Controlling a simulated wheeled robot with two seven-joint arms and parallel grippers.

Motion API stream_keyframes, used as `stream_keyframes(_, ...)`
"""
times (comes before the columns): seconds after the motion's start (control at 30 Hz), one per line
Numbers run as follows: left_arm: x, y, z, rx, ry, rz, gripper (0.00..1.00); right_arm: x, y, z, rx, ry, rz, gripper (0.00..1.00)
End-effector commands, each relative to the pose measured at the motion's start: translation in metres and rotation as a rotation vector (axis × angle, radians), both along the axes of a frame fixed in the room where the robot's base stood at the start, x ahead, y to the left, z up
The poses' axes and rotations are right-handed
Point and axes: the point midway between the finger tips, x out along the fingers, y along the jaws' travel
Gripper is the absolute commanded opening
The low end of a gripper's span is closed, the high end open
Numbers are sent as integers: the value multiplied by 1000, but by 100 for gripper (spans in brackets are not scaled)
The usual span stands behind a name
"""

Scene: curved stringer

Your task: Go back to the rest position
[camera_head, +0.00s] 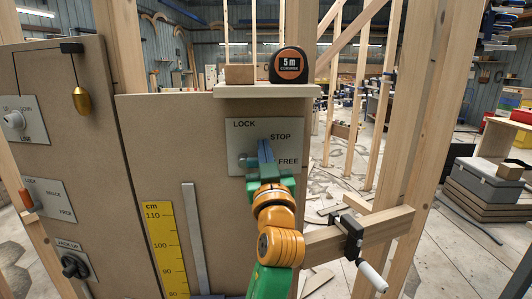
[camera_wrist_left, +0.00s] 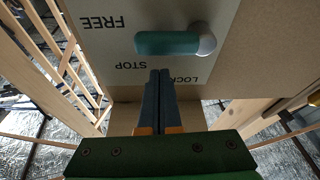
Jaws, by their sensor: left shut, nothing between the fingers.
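A grey plate (camera_head: 300,137) marked LOCK, STOP and FREE is on the brown board. My left gripper (camera_head: 266,146) is in front of it, fingers shut and empty, covering part of the plate in the head view. In the left wrist view, where the plate's lettering is upside down, a teal lever (camera_wrist_left: 168,43) lies sideways from its round grey pivot (camera_wrist_left: 206,43). The shut left fingertips (camera_wrist_left: 159,72) show beside the lever, near the STOP lettering, with a gap between them in the picture. Whether they touch the plate I cannot tell. My right gripper is in neither view.
A shelf (camera_head: 265,91) above the plate carries a 5 m tape measure (camera_head: 289,66) and a wood block (camera_head: 239,74). A clamp (camera_head: 352,237) with a white handle sits on a timber at lower right. A yellow cm scale (camera_head: 164,250) and a left panel with knobs (camera_head: 70,150) stand left.

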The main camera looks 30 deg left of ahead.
Motion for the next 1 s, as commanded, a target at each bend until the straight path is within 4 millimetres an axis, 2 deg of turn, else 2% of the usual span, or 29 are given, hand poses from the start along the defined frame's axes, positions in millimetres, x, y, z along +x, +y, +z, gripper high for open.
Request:
stream_keyframes(0.03, 2, 4, 26, 0, -4, 0, 0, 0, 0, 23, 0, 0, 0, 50)
stream_keyframes(0.07, -6, -4, 5, -1, -6, -5, 0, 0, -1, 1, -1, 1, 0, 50)
stream_keyframes(0.1, -16, -13, -6, -3, -7, -6, 0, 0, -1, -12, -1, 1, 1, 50)
stream_keyframes(0.3, -57, -44, -21, -3, -7, -5, 0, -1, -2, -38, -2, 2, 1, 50)
stream_keyframes(0.4, -67, -53, -23, 1, -5, -5, 0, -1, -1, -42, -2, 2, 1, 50)
stream_keyframes(0.57, -73, -57, -22, 2, -5, -2, 0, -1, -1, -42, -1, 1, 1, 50)
stream_keyframes(0.67, -64, -62, -28, 22, 26, -15, 0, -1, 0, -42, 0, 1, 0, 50)
stream_keyframes(0.77, -22, -84, -67, 106, 174, -91, 0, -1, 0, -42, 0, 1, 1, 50)
stream_keyframes(0.8, 0, -98, -97, 149, 262, -143, 0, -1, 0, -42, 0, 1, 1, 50)
stream_keyframes(0.87, 28, -118, -153, 203, 404, -230, 0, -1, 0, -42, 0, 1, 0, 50)
stream_keyframes(0.9, 40, -130, -193, 227, 494, -289, 0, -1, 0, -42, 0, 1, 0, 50)
stream_keyframes(0.97, 50, -145, -255, 248, 624, -373, 0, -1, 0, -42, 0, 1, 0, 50)
stream_keyframes(1.0, 51, -153, -298, 251, 707, -427, 0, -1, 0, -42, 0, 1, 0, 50)
